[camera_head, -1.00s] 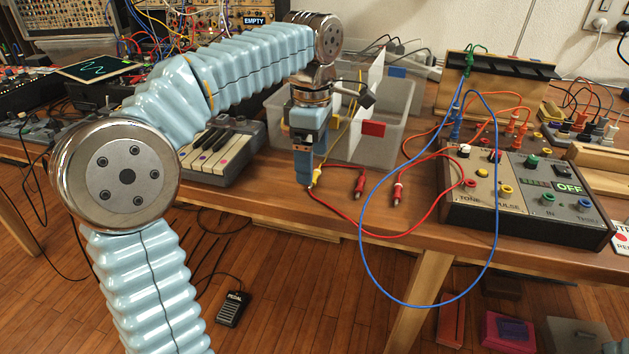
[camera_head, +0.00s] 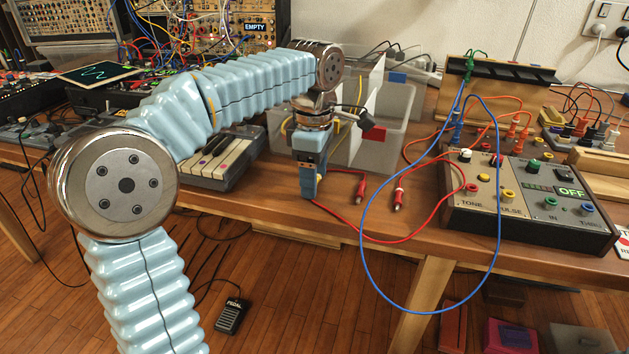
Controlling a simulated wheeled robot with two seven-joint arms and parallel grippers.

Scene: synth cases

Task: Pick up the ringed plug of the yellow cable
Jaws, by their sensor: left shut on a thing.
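My left gripper (camera_head: 309,193) points down just above the front part of the table, left of the two red plugs. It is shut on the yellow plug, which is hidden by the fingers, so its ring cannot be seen. Bits of the yellow cable (camera_head: 339,128) show behind the gripper, in front of the grey bin. A red plug (camera_head: 361,187) lies to the right of the fingers. Another red plug with a pale band (camera_head: 398,198) lies further right. My right gripper is not in view.
A clear grey bin (camera_head: 375,158) stands behind the gripper, with a small keyboard (camera_head: 222,165) to its left. A red cable (camera_head: 400,241) and a blue cable loop (camera_head: 362,245) hang over the table's front edge. A tone box (camera_head: 530,212) stands at right.

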